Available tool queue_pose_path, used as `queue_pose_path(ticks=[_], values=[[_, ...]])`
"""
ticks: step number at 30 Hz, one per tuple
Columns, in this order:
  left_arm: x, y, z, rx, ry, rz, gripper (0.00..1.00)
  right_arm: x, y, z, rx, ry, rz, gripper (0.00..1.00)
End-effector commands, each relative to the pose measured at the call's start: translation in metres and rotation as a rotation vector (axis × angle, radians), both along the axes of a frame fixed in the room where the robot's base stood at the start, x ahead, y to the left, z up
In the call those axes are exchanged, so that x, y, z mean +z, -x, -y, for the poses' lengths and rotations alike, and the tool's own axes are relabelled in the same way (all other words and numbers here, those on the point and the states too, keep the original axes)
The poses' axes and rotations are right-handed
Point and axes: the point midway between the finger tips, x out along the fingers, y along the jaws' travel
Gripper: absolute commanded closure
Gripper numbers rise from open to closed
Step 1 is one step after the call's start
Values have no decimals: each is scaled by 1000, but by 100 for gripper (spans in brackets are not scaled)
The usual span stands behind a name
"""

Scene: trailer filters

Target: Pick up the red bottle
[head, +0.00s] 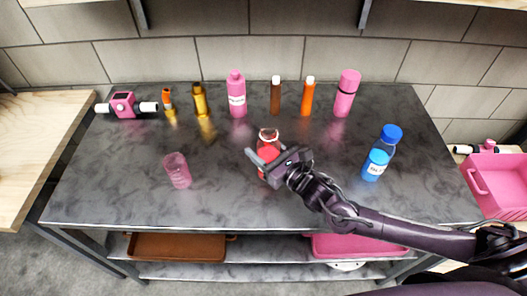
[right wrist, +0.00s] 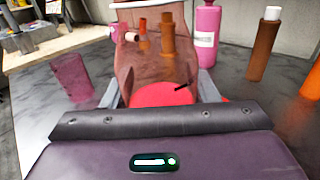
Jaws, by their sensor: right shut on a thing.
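The red bottle (head: 268,137) stands upright near the middle of the dark table, partly hidden behind my right gripper. It has a clear upper part with a pale rim and a red lower part. My right gripper (head: 264,160) is shut on it, with a finger on either side. In the right wrist view the bottle (right wrist: 155,60) fills the middle, close in front of the palm, with its red part (right wrist: 162,94) low between the fingers. I cannot tell whether its base touches the table. My left gripper is not in view.
A pink cup (head: 177,170) stands left of the red bottle. A blue bottle (head: 379,155) stands to the right. Along the back are a pink bottle (head: 237,95), a pink tumbler (head: 346,93), and several orange and brown bottles. A pink crate (head: 497,185) is at the far right.

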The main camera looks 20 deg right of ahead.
Motion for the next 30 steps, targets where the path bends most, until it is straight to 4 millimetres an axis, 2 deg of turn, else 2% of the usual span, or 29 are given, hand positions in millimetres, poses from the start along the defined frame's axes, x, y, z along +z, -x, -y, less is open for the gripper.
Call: queue_pose_path(ticks=[30], values=[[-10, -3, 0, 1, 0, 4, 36, 133, 0, 0, 0, 0, 7, 78]])
